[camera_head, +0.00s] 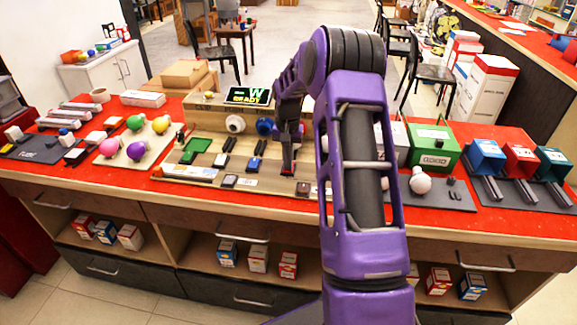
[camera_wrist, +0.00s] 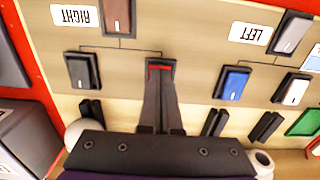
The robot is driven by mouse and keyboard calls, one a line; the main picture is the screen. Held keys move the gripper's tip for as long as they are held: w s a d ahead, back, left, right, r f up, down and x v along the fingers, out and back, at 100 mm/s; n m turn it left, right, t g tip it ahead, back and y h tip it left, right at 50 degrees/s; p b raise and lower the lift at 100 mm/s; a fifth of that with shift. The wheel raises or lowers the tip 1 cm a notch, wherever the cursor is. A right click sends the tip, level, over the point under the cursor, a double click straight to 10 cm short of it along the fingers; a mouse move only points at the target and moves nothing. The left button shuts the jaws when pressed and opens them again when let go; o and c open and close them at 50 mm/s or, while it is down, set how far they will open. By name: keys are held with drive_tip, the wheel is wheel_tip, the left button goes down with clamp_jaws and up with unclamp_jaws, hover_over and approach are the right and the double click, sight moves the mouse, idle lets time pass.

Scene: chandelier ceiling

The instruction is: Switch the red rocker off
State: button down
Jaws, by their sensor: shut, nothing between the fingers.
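The red rocker (camera_wrist: 160,66) sits in a dark frame on the wooden panel (camera_wrist: 185,40), in the upper middle of the wrist view. Only its edge shows; my fingers cover the rest. My gripper (camera_wrist: 161,80) is shut and empty, with its fingertips over the red rocker; whether they touch it I cannot tell. Which way the rocker is tilted cannot be seen.
Close by are a black rocker (camera_wrist: 82,70), a brown rocker (camera_wrist: 116,17), a blue rocker (camera_wrist: 232,83) and a grey rocker (camera_wrist: 290,33). A display (camera_head: 248,96) stands behind the panel. A green box (camera_head: 432,146) and a white bulb (camera_head: 420,181) lie to the right.

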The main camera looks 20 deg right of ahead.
drive_tip(key=shift+r, duration=0.15)
wheel_tip(320, 180, up, 7)
drive_tip(key=p, duration=0.4)
idle(0.6)
